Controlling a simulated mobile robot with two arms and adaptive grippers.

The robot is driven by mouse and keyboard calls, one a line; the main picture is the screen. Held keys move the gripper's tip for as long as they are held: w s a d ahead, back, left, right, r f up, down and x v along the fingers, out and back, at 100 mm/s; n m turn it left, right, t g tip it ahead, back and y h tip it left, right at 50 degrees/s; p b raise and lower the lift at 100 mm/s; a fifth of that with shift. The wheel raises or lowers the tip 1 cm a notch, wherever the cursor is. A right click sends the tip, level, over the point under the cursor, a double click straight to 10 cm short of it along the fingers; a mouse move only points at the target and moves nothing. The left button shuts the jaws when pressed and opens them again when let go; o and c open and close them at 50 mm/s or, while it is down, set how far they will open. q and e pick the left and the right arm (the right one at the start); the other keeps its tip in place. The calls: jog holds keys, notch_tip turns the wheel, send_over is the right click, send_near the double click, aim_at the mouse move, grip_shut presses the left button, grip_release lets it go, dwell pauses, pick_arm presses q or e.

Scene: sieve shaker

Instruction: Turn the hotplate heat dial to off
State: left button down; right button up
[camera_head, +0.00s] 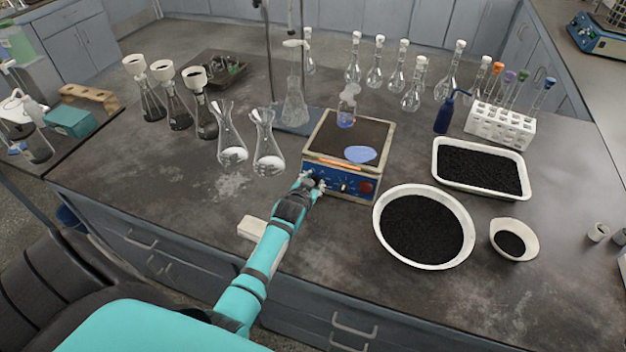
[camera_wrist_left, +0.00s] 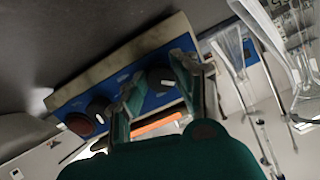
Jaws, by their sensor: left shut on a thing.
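The hotplate (camera_head: 325,165) stands on the bench, with a dark top and a blue front panel carrying dials and a red knob (camera_head: 366,187). My left gripper (camera_head: 311,180) is at the left end of this panel. In the left wrist view, my left gripper (camera_wrist_left: 158,76) has its fingers on both sides of a black dial (camera_wrist_left: 160,79) with a white mark, and is shut on it. I take this as the heat dial; its labels are too small to read. The other black dial (camera_head: 343,187) is free. My right gripper is not in view.
A flask (camera_head: 346,106) and a blue dish (camera_head: 360,154) rest on the hotplate. Two conical flasks (camera_head: 268,146) stand close to its left. A large bowl (camera_head: 374,226) of black grains is at its right. A white block (camera_head: 251,228) lies near my left arm.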

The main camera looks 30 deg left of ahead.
pick_arm(q)
jog(key=n, duration=0.2)
jog(key=n+p, duration=0.1)
jog(key=n, duration=0.1)
jog(key=shift+s+f+n+h, duration=0.1)
jog(key=shift+f+n+h, duration=0.05)
jog(key=shift+n+h, duration=0.15)
jog(key=shift+d, duration=0.1)
dwell(0.4)
jog(key=c, duration=1)
grip_release()
jog(key=v, duration=1.2)
